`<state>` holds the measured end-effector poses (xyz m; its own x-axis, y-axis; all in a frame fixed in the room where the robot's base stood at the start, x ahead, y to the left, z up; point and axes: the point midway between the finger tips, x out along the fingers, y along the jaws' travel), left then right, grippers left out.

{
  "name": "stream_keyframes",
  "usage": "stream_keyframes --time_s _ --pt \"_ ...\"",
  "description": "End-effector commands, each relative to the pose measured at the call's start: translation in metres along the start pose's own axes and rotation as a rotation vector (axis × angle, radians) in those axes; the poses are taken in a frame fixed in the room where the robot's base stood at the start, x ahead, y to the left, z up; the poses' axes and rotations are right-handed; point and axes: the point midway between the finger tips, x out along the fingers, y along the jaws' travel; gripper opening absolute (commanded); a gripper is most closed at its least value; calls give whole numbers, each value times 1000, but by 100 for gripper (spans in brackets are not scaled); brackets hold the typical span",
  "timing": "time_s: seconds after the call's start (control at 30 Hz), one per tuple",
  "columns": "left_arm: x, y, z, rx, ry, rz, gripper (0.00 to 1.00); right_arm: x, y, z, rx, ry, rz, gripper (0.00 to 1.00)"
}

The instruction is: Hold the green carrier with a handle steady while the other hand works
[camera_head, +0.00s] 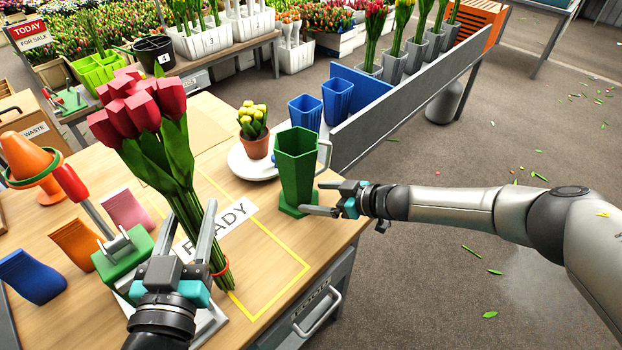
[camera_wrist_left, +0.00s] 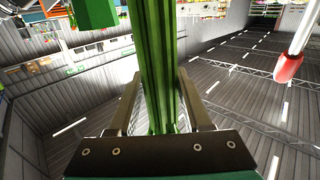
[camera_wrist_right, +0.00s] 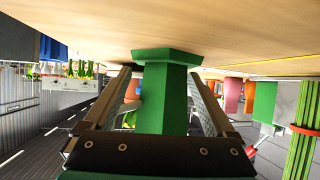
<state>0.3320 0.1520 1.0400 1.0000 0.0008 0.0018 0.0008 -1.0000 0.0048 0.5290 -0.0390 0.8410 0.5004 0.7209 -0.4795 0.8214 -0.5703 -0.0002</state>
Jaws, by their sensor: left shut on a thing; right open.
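The green carrier (camera_head: 295,165) is a six-sided container with a pale handle on its right side. It stands upright on a wide green foot near the table's right edge. My right gripper (camera_head: 322,197) is low at its right side and open. In the right wrist view its fingers lie on both sides of the green body (camera_wrist_right: 165,100); contact cannot be told. My left gripper (camera_head: 190,240) is shut on the stems of a bunch of red tulips (camera_head: 140,110), held upright above the table. The stems show between its fingers in the left wrist view (camera_wrist_left: 158,70).
A potted yellow plant (camera_head: 253,120) stands on a white plate behind the carrier, with two blue containers (camera_head: 337,100) beyond. A green device with a red-gripped lever (camera_head: 70,183) and an orange cone (camera_head: 28,158) are at the left. The yellow-outlined area (camera_head: 280,262) is partly clear.

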Motion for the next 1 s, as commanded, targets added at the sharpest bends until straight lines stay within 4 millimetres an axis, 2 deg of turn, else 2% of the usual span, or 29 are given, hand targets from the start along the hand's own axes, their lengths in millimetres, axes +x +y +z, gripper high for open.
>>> stream_keyframes --time_s 0.07,0.77,1.0 --pt "0 0 -1 0 3 1 0 0 0 0 0 0 0 80" --pt "0 0 -1 0 3 1 0 0 0 0 0 0 0 1" --pt "0 0 -1 0 3 0 0 0 0 0 0 0 0 0"
